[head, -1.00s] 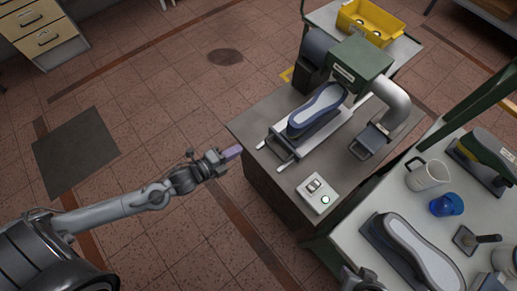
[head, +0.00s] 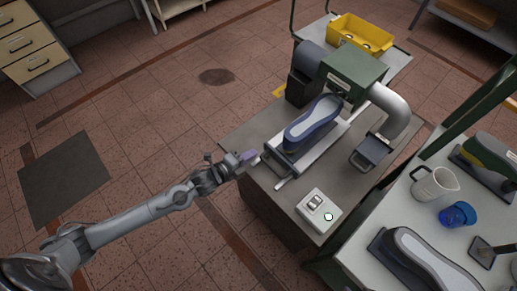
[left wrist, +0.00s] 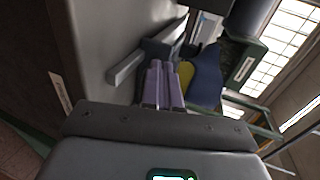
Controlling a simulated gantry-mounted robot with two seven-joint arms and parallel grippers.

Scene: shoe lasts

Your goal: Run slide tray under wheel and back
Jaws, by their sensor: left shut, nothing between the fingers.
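The slide tray (head: 335,138) is a flat grey metal plate on the bench, with thin bars reaching toward its near left end. A blue shoe last with a pale sole (head: 312,122) lies on it. The tray's far end is by the green machine (head: 353,72); the wheel itself I cannot make out. My right gripper is out of view.
A white switch box (head: 318,210) sits at the bench's near edge. A grey duct (head: 390,110) curves down right of the machine. The right-hand table holds a white jug (head: 433,184), a blue cup (head: 457,215) and another last (head: 425,262). Floor at left is open.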

